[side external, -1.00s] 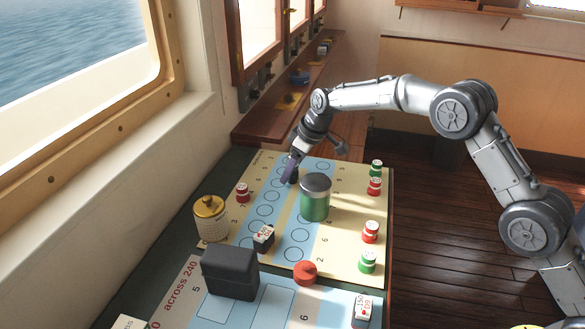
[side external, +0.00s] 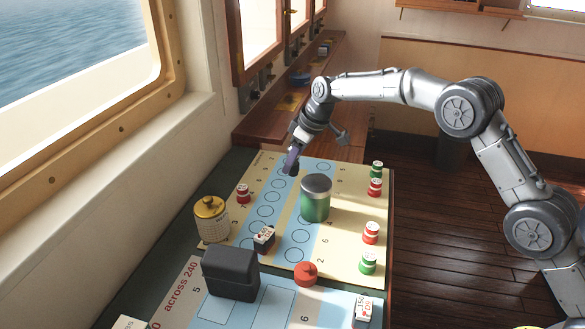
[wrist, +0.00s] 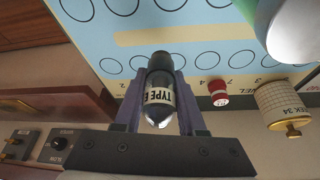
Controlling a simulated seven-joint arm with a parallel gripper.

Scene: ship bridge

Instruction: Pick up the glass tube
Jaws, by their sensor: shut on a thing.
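In the side view my gripper (side external: 290,165) is just above the far end of the printed board (side external: 345,179).
A large green jar with a grey lid (side external: 315,200) stands nearest my gripper. A cream canister with a gold lid (side external: 211,220) and a black box (side external: 230,273) are at the left. Small red and green canisters line the board's right edge. A wooden ledge (side external: 270,122) lies behind.

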